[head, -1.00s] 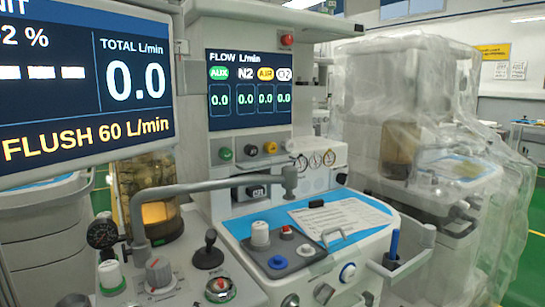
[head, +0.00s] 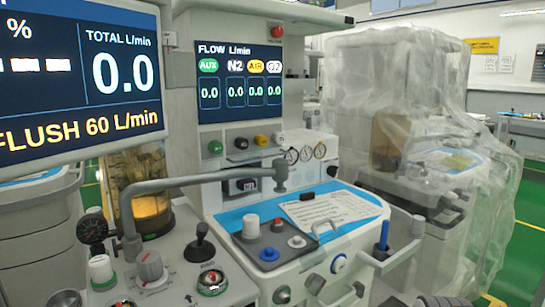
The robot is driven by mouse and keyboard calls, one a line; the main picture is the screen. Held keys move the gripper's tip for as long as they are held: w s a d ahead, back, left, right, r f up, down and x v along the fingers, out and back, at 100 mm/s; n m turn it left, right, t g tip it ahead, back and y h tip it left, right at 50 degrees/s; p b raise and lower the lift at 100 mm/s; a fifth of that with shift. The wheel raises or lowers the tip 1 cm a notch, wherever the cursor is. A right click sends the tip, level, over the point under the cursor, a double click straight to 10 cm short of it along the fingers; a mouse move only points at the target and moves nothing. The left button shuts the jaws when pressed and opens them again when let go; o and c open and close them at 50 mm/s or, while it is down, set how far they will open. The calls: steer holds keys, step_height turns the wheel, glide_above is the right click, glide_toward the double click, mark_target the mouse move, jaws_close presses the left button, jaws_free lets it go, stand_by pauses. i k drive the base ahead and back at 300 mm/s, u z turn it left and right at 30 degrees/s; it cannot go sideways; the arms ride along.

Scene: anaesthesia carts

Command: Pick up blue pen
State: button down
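A blue pen (head: 384,235) stands upright in a small holder at the right front corner of the anaesthesia cart in the head view. Its upper part shows; its lower end is hidden in the holder (head: 381,254). I cannot make out my gripper in this view, and nothing is touching the pen.
The cart top holds a paper sheet (head: 335,208) on a blue mat, with a small black object (head: 307,196) on it. A grey bent arm (head: 215,180) crosses above several knobs at left. A plastic-covered machine (head: 400,120) stands behind at right.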

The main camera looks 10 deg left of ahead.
mark_target(386, 223)
steer(key=z, duration=0.45)
steer(key=k, duration=1.2)
steer(key=u, duration=0.6)
steer(key=i, duration=1)
steer(key=u, duration=0.05)
